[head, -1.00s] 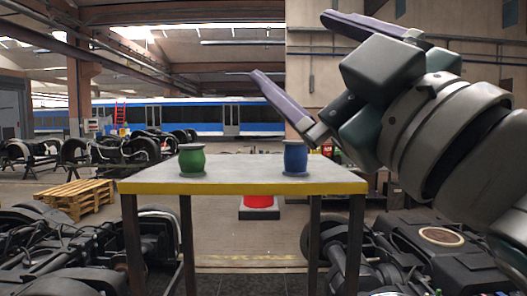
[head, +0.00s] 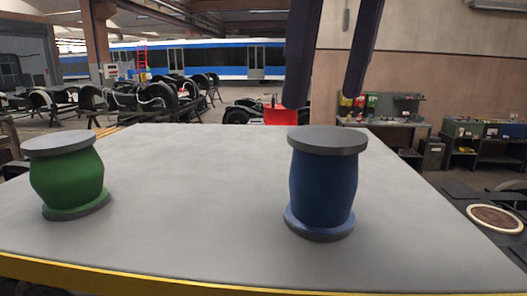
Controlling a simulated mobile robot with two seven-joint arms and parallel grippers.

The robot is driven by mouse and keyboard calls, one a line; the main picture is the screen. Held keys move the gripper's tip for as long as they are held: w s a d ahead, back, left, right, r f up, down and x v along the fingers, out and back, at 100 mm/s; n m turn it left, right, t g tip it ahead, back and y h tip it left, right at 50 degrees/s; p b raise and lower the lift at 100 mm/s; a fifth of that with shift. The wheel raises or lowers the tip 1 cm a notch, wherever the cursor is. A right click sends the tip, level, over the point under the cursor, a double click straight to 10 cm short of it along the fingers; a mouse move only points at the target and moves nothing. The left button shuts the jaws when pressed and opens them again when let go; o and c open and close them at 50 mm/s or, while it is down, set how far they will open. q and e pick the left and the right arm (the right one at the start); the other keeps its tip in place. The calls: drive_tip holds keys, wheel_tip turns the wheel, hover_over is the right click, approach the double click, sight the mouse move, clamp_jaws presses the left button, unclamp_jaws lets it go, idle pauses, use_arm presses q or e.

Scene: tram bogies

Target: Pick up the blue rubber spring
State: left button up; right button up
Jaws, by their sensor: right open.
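The blue rubber spring (head: 323,190) stands upright on the grey table (head: 200,205), right of the middle in the head view. It is barrel-shaped with grey end plates. A green rubber spring (head: 68,180) stands upright on the same table at the left. My right gripper (head: 321,98) comes down from the top of the view. Its two dark fingers are apart, with nothing between them. In the picture the fingertips are just above the blue spring's top plate, and no contact shows. My left gripper is out of view.
The table has a yellow front edge (head: 200,284) and is clear between the springs. Behind it are a red object (head: 281,116), several bogies at the left and a blue and white tram (head: 225,60). Workbenches (head: 395,132) stand along the right wall.

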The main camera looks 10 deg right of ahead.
sight(322, 133)
drive_tip(key=f+b, duration=0.1)
drive_tip(key=f, duration=0.1)
drive_tip(key=f+b, duration=0.1)
drive_tip(key=f, duration=0.2)
drive_tip(key=shift+a, duration=0.2)
wheel_tip(322, 133, down, 4)
drive_tip(key=shift+f+b, duration=0.1)
drive_tip(key=shift+b, duration=1.15)
drive_tip(key=shift+f, duration=0.4)
drive_tip(key=shift+r, duration=0.1)
drive_tip(key=shift+c, duration=0.4)
drive_tip(key=c, duration=1.5)
clamp_jaws()
drive_tip(key=shift+r, duration=0.15)
